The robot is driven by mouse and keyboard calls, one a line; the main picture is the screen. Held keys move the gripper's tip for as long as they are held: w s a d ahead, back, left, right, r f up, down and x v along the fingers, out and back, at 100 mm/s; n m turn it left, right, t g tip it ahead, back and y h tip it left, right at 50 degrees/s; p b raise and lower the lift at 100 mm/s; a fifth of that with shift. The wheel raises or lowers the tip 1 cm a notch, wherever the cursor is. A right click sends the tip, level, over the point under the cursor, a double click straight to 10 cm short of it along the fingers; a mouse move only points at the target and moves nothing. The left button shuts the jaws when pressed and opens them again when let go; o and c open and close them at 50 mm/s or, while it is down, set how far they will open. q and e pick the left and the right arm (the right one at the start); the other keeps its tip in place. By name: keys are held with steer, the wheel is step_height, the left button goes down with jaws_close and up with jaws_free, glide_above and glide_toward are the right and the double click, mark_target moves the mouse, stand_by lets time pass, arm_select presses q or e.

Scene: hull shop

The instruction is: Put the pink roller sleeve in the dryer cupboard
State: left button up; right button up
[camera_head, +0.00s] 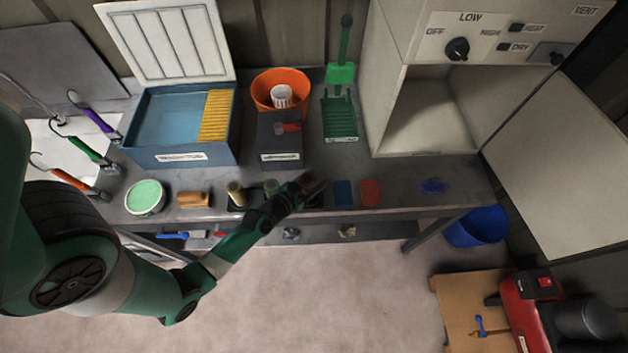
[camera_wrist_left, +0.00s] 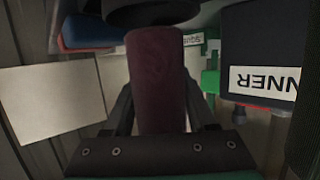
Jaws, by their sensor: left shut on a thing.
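The pink roller sleeve (camera_wrist_left: 155,75) looks dark maroon in the left wrist view and stands between the fingers of my left gripper (camera_wrist_left: 160,112), which is shut on it. In the head view, my left gripper (camera_head: 302,190) is over the front edge of the bench, and the sleeve cannot be made out clearly there. The dryer cupboard (camera_head: 480,45) stands at the back right of the bench. Its door (camera_head: 565,170) is swung open to the right, and the compartment looks empty. My right gripper is not in view.
A blue tray box (camera_head: 190,157), an orange bucket (camera_head: 268,78), a dark box (camera_head: 280,155) and a green tray (camera_head: 340,125) stand along the back. Blue (camera_head: 343,192) and red (camera_head: 370,192) blocks and a blue piece (camera_head: 433,186) lie along the front. The bench before the cupboard is mostly clear.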

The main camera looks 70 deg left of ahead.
arm_select(q)
step_height(320, 180, up, 7)
steer(key=p, duration=0.3)
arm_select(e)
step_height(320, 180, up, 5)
